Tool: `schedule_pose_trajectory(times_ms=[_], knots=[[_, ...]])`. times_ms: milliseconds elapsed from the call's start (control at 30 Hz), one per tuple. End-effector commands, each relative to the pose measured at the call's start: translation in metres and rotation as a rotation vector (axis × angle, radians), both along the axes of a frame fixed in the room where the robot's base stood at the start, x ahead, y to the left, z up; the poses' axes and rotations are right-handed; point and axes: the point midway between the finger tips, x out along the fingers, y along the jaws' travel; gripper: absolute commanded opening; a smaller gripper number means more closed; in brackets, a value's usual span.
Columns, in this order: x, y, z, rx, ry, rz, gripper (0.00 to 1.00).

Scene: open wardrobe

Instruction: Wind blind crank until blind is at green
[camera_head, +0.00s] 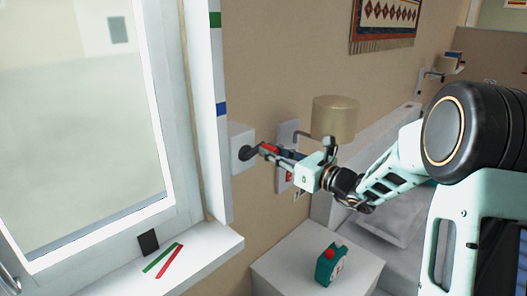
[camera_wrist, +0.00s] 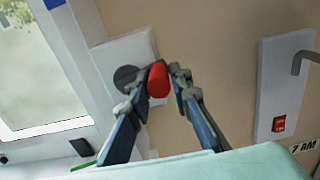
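The blind crank is on the wall right of the window: a white box (camera_head: 240,140) with a dark round hub (camera_head: 245,153) and a red handle (camera_head: 269,148). My gripper (camera_head: 270,153) is at the handle. In the wrist view the red handle (camera_wrist: 158,78) sits between my two fingertips (camera_wrist: 160,82), which appear to touch it on both sides. A green mark (camera_head: 215,20) is high on the white window post, and a blue mark (camera_head: 221,109) is lower on it. I cannot make out the blind's edge in either view.
A wall plate (camera_wrist: 283,85) with a hook and red switch is right of the crank.

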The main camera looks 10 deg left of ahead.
Motion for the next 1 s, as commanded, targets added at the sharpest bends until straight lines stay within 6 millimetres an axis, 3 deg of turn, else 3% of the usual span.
schedule_pose_trajectory(times_ms=[33, 400, 667, 1000], knots=[[0.000, 0.000, -0.010, -0.002, 0.004, 0.002, 0.14], [0.000, 0.001, -0.009, -0.001, 0.002, 0.003, 0.14], [-0.003, 0.004, -0.025, -0.001, 0.003, 0.005, 0.14], [-0.004, 0.005, -0.023, 0.000, 0.001, 0.008, 0.14]])
